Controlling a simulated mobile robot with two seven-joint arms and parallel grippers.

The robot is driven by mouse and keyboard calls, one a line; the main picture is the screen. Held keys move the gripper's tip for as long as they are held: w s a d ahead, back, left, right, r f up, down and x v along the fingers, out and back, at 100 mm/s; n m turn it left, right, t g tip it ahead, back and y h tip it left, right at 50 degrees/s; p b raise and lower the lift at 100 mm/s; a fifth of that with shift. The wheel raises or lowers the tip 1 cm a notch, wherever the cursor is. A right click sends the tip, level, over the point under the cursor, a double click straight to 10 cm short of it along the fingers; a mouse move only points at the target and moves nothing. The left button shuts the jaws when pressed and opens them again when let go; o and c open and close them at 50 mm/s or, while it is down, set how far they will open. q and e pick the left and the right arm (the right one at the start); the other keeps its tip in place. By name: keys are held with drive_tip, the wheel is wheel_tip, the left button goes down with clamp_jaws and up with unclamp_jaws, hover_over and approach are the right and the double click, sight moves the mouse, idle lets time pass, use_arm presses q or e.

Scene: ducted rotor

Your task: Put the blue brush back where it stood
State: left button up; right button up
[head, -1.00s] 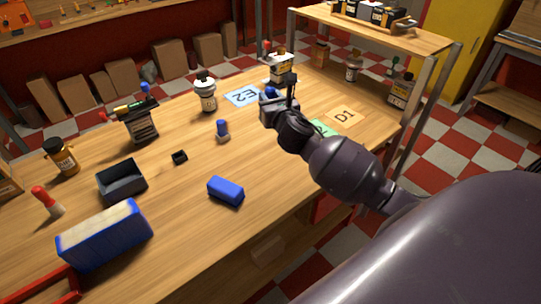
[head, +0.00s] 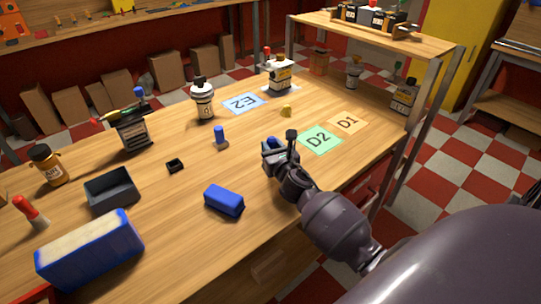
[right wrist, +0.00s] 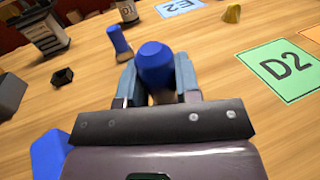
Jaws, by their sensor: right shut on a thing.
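My right gripper (head: 276,146) is shut on a blue, round-topped thing, probably the blue brush (right wrist: 157,64). In the right wrist view its blue top stands between the two fingers (right wrist: 158,85); its lower part is hidden by the gripper. In the head view only a bit of its blue shows at the fingers. The gripper is over the table, left of the green D2 card (head: 319,140). My left gripper is out of view.
A tool rack (head: 133,136), a white bottle (head: 203,105), the E2 card (head: 243,103) and a yellow piece (head: 286,111) are farther back.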

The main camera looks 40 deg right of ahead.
drive_tip(key=shift+f+b, duration=0.5)
drive_tip(key=shift+f, duration=1.1)
drive_tip(key=o, duration=0.9)
drive_tip(key=shift+r, duration=0.1)
drive_tip(key=shift+r, duration=0.15)
drive_tip(key=shift+s, duration=0.15)
drive_tip(key=v, duration=1.1)
drive_tip(key=shift+s+p, duration=0.3)
drive_tip(key=shift+p, duration=0.05)
